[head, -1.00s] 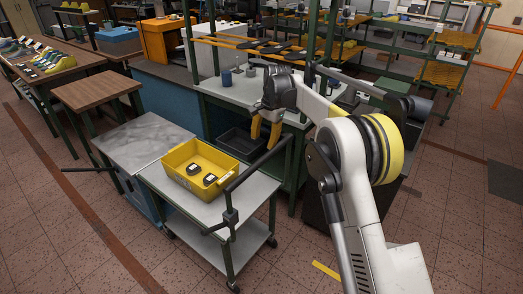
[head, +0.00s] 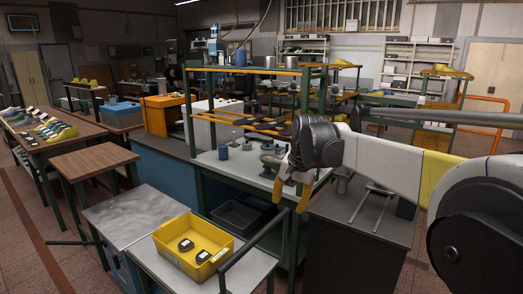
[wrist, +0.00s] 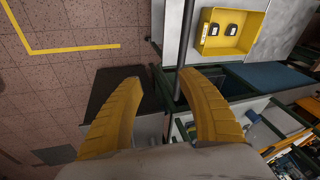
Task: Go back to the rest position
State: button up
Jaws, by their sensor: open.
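My gripper (head: 291,192) has yellow fingers and hangs in front of the green-framed workbench, right of and above the yellow crate. In the wrist view its two fingers (wrist: 160,88) stand apart with nothing between them. The yellow crate (head: 166,254) sits on a grey cart and holds two dark objects (head: 186,245). The crate also shows at the top right of the wrist view (wrist: 211,50). My gripper does not touch the crate.
The grey cart (head: 253,264) has a dark handle bar beside the crate. A dark bin (head: 238,215) lies under the green-framed bench. A dark cabinet (head: 350,245) stands below my arm. Wooden tables (head: 92,162) stand at left. Open floor shows in the wrist view.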

jog(key=s+d+f+n+t+b, duration=0.15)
jog(key=s+d, duration=0.25)
jog(key=s, duration=0.8)
jog(key=s+d+n+t, duration=0.15)
jog(key=s+d, duration=0.35)
jog(key=s, duration=0.7)
jog(key=s+d+f+n+t+h, duration=0.1)
jog(key=s+d+f, duration=0.1)
jog(key=s+f, duration=0.5)
jog(key=shift+s+n+b, duration=0.4)
jog(key=shift+s+b, duration=0.05)
jog(key=shift+s, duration=0.1)
